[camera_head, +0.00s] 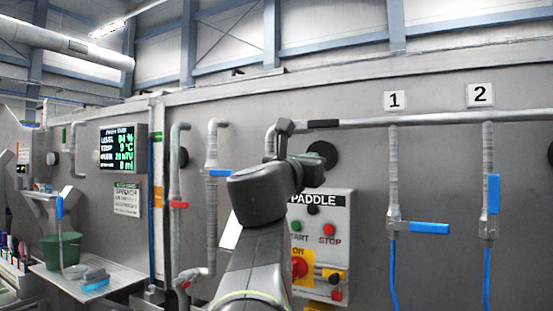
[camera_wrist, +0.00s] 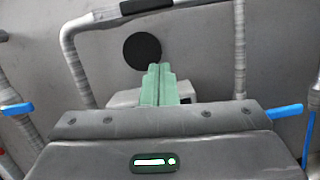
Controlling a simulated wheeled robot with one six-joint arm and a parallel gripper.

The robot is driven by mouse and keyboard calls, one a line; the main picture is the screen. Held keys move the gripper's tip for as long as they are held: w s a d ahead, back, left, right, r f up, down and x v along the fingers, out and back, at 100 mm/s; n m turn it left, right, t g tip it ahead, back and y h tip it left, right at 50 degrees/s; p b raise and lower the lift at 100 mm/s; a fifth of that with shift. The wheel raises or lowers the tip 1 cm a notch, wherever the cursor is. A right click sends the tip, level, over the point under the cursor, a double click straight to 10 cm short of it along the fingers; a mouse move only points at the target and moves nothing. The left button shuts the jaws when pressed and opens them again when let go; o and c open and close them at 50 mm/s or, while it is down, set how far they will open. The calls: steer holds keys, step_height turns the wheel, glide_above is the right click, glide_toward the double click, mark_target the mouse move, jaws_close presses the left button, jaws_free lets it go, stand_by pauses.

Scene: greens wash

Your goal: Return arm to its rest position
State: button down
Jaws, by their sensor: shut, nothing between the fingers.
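My gripper (camera_wrist: 158,72) shows in the wrist view as two green fingers pressed together, with nothing between them. It points toward the grey wall, just below a round black disc (camera_wrist: 142,48). In the head view my dark grey arm rises from the bottom middle, its upper part in front of the paddle control panel (camera_head: 334,210). The black disc also shows there (camera_head: 322,155), right of the arm's upper end.
Wrapped pipes run along the wall. Valves 1 and 2 have blue handles (camera_head: 428,227) (camera_head: 493,194) at the right. Pipes with a red handle (camera_head: 179,205) and a blue handle (camera_head: 220,173) stand left of my arm. A green bucket (camera_head: 60,250) stands on a shelf at far left.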

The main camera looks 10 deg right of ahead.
steer(key=shift+s+a+f, duration=0.15)
steer(key=shift+s+a, duration=0.15)
steer(key=shift+s, duration=0.2)
steer(key=shift+w, duration=0.1)
steer(key=w+d+r+p, duration=0.5)
steer(key=w+r, duration=0.1)
steer(key=w, duration=0.1)
steer(key=shift+w+d+r, duration=0.25)
steer(key=shift+w, duration=0.15)
steer(key=shift+f, duration=0.1)
stand_by(0.4)
